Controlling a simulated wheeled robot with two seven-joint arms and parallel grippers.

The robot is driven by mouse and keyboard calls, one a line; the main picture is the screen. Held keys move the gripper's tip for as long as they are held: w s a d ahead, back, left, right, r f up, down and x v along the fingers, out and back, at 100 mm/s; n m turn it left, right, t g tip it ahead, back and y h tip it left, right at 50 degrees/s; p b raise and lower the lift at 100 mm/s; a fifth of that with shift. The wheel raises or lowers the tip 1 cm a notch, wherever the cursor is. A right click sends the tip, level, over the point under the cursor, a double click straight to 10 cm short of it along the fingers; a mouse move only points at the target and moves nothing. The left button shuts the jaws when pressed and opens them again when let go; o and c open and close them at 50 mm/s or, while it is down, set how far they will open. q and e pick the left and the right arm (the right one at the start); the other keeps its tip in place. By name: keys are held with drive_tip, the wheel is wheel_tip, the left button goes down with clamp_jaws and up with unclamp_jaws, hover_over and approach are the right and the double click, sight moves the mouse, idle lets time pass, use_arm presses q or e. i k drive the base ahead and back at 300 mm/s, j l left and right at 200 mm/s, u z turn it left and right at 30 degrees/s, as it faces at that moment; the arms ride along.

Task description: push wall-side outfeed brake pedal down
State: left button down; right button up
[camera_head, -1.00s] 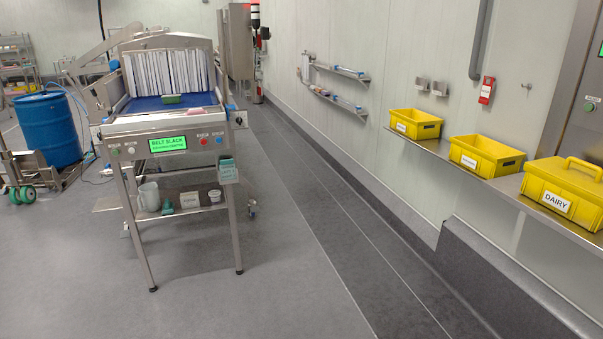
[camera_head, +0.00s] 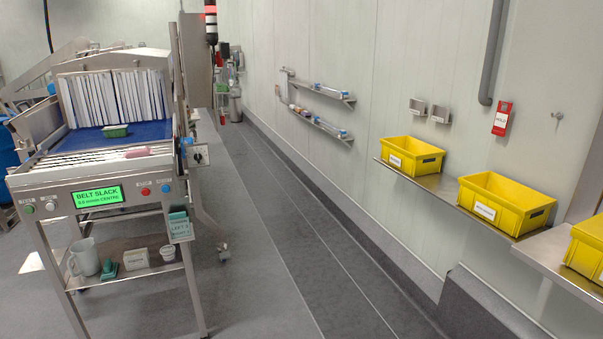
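The conveyor tunnel (camera_head: 120,178) stands at the left, with a white strip curtain (camera_head: 115,98), a blue belt (camera_head: 140,132) and a green screen (camera_head: 97,196) reading BELT SLACK. A small green item (camera_head: 115,130) lies on the belt. A caster (camera_head: 223,252) shows at the foot of a leg on its wall-facing side. I cannot make out any brake pedal on it. Neither of my grippers is in view.
A lower shelf (camera_head: 135,268) holds a mug (camera_head: 84,257) and small items. A wall ledge at the right bears yellow bins (camera_head: 412,155) (camera_head: 500,203). Wall racks (camera_head: 320,90) stick out further back. The floor lane (camera_head: 290,235) between tunnel and wall is clear.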

sight(224, 254)
drive_tip(key=i, duration=3.4)
drive_tip(key=u, duration=0.5)
